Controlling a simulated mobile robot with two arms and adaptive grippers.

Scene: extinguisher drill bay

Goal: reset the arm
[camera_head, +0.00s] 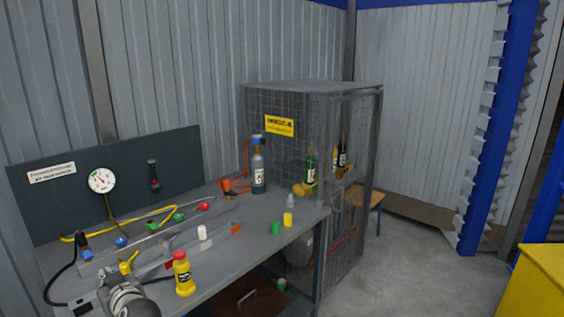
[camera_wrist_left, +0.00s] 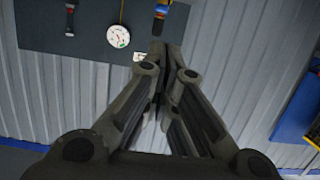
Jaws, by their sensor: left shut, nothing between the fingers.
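My left gripper (camera_wrist_left: 164,58) fills the middle of the left wrist view. Its dark fingers come together at the tips and are shut on nothing. They point toward the dark back panel (camera_wrist_left: 90,30), with the round white gauge (camera_wrist_left: 119,36) just beyond and to the left of the tips. In the head view, grey rounded parts of my left arm show at the bottom left, over the front edge of the workbench (camera_head: 262,245); the fingertips are hard to make out there. My right gripper is in neither view.
A yellow bottle with a red cap (camera_head: 183,275) stands close to my left arm. White, green and yellow small containers and a grey cylinder (camera_head: 258,172) stand farther along the bench. A mesh cage (camera_head: 285,105) stands at its far end. Floor (camera_head: 420,255) at right is clear.

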